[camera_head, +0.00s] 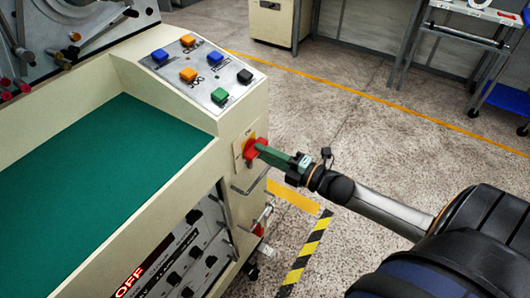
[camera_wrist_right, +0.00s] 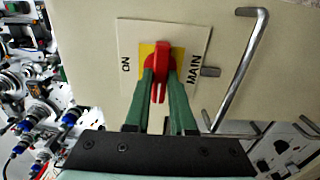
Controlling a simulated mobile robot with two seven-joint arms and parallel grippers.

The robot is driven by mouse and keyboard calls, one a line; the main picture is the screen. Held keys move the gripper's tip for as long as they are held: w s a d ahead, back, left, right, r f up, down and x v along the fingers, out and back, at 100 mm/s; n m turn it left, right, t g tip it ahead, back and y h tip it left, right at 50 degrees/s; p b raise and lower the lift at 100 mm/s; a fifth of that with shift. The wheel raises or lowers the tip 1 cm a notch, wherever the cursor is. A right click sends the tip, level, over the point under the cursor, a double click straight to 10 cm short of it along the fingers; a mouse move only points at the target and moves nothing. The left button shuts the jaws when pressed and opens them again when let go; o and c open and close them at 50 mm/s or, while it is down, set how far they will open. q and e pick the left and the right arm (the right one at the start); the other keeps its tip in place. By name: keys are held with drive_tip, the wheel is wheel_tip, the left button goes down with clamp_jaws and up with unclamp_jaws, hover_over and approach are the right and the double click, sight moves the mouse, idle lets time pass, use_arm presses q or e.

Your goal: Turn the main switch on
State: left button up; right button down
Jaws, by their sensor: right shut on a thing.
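The main switch (camera_head: 255,149) is a red handle on a yellow plate, on the right end face of the cream machine. In the right wrist view the red handle (camera_wrist_right: 160,72) sits between the words ON and MAIN on its white label plate (camera_wrist_right: 127,75). My right gripper (camera_head: 265,152) reaches it from the right. Its green fingers (camera_wrist_right: 161,88) are shut on the red handle, one on each side. The display (camera_head: 129,283) low on the machine's front reads OFF in red. My left gripper is not in view.
A metal bar handle (camera_wrist_right: 240,70) stands out from the panel close to the switch. Above the switch is a sloped panel (camera_head: 215,62) with several coloured buttons. A green work surface (camera_head: 90,150) lies to the left. Open floor lies to the right.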

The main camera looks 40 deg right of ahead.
use_arm(q)
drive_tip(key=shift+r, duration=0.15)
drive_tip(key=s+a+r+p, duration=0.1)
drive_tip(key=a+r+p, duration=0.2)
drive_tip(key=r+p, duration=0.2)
drive_tip(key=p, duration=0.3)
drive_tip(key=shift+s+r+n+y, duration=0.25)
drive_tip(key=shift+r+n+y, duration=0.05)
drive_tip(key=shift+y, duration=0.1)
use_arm(e)
drive_tip(key=m, duration=1.7)
drive_tip(key=shift+m, duration=0.6)
drive_tip(key=c, duration=0.8)
unclamp_jaws()
drive_tip(key=shift+o, duration=0.2)
